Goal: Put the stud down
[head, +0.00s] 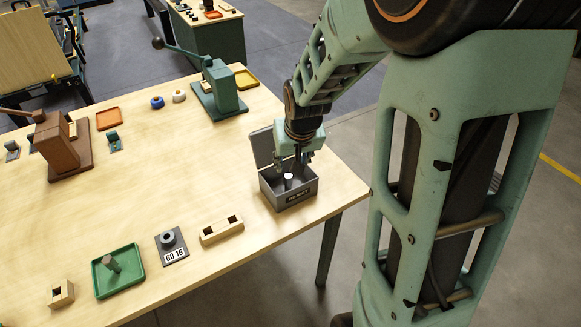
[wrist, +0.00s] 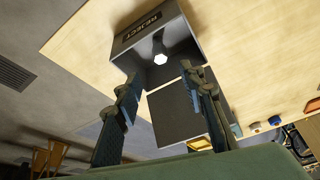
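A pale stud (head: 288,179) stands inside the open grey reject box (head: 297,196) at the table's right edge. In the wrist view its light six-sided end (wrist: 160,58) shows against the dark inside of the box (wrist: 132,57), labelled REJECT. My gripper (head: 302,156) is above the box. In the wrist view its two fingers (wrist: 160,73) are spread apart with nothing visible gripped between them. The stud appears beyond the fingertips, apart from both. The box's lid (head: 263,147) is open, on the far side.
A green tray (head: 126,284) holds a grey pin. A GO 16 gauge plate (head: 176,256) and a two-hole wooden block (head: 221,230) lie near the front edge. A green lever press (head: 219,92) stands behind the box. The table's middle is clear.

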